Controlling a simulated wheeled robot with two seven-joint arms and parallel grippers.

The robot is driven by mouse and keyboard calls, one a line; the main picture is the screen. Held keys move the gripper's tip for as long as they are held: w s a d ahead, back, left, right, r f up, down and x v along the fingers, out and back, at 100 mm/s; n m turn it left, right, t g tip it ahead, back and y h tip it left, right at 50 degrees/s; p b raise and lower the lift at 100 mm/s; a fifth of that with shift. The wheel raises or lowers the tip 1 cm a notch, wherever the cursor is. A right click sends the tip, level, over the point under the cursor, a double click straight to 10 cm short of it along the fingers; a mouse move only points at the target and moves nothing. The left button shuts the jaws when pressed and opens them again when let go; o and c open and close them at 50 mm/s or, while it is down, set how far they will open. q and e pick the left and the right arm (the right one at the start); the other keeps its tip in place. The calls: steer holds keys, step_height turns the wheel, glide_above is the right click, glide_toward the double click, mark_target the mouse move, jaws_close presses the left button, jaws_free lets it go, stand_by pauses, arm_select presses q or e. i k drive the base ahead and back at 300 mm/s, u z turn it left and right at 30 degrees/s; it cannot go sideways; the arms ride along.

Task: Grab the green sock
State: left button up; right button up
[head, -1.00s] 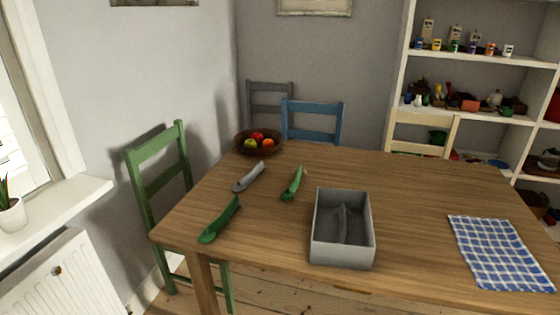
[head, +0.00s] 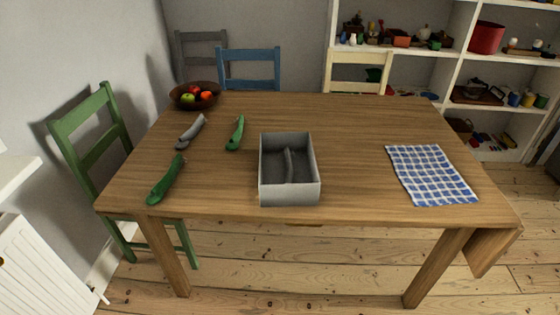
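Two long green sock-like things lie on the wooden table (head: 350,150). One green sock (head: 166,180) lies near the table's left front edge. The other green sock (head: 236,133) lies farther back, left of the grey box. A grey sock (head: 190,131) lies on the left part of the table, between the fruit bowl and the nearer green sock. The open grey box (head: 290,195) stands near the front middle with a grey sock-like thing (head: 288,165) inside. Neither of my grippers shows in the head view.
A brown fruit bowl (head: 182,102) stands at the back left. A blue checked cloth (head: 432,174) lies at the right. Green (head: 92,140), blue (head: 250,69) and cream (head: 357,72) chairs stand around the table. Floorboards in front are free, apart from the table legs.

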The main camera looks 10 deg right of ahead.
mark_target(156, 194)
steer(key=u, duration=1.7)
steer(key=i, duration=0.8)
steer(key=z, duration=0.6)
